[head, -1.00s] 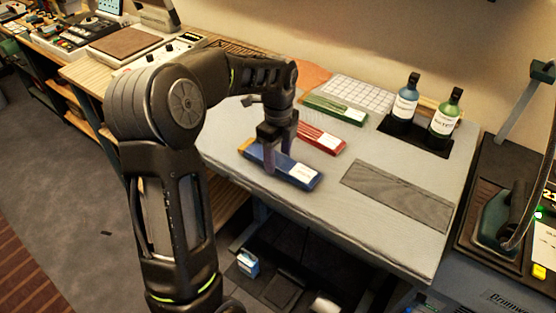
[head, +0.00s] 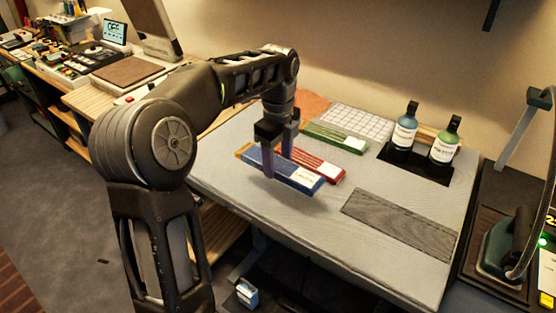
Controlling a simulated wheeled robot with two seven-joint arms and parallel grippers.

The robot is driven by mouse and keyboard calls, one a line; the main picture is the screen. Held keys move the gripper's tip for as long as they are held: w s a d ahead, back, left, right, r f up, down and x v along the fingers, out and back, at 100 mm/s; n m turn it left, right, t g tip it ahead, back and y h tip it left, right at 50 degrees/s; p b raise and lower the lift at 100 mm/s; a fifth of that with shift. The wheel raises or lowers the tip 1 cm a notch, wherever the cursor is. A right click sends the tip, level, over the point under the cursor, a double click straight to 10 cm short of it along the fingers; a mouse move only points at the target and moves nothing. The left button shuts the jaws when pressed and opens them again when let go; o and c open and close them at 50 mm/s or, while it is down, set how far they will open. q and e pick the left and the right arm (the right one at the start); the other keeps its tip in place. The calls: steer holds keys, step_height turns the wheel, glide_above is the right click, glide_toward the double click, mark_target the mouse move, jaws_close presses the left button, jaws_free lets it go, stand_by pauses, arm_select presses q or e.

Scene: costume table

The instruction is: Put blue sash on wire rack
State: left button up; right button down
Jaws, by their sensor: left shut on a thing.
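The blue sash (head: 299,178) is a flat, folded blue strip with a white label at its right end. My left gripper (head: 278,166) points down and is shut on it near its middle, holding it a little above the table, with a shadow below. A white gridded panel (head: 350,121), which looks like the wire rack, lies at the back of the table, behind and to the right of the gripper. Its top shows no sash on it. My right gripper is not in view.
A red sash (head: 325,168) lies just behind the blue one, and a green sash (head: 335,136) lies in front of the gridded panel. Two bottles (head: 404,130) stand on a dark tray at the back right. A dark grey mat (head: 400,222) lies front right.

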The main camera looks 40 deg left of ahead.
mark_target(315, 176)
arm_select(q)
steer(key=w+d+f+n, duration=0.1)
steer(key=d+n, duration=0.1)
steer(key=d, duration=0.1)
steer(key=w+d+f+n, duration=0.1)
steer(key=d+n, duration=0.2)
steer(key=w+d+f+n, duration=0.1)
steer(key=d+n, duration=0.1)
steer(key=n, duration=0.1)
steer(key=shift+d, duration=0.4)
steer(key=d+n, duration=0.3)
steer(key=d+f+n, duration=0.1)
steer(key=d+n, duration=0.1)
steer(key=n, duration=0.1)
steer(key=w+d+f+n, duration=0.1)
steer(key=d+n, duration=0.2)
steer(key=shift+d+f, duration=0.25)
steer(key=shift+d, duration=0.05)
steer(key=shift+d+f+n, duration=0.1)
steer(key=shift+d+n, duration=0.25)
steer(key=shift+n, duration=0.15)
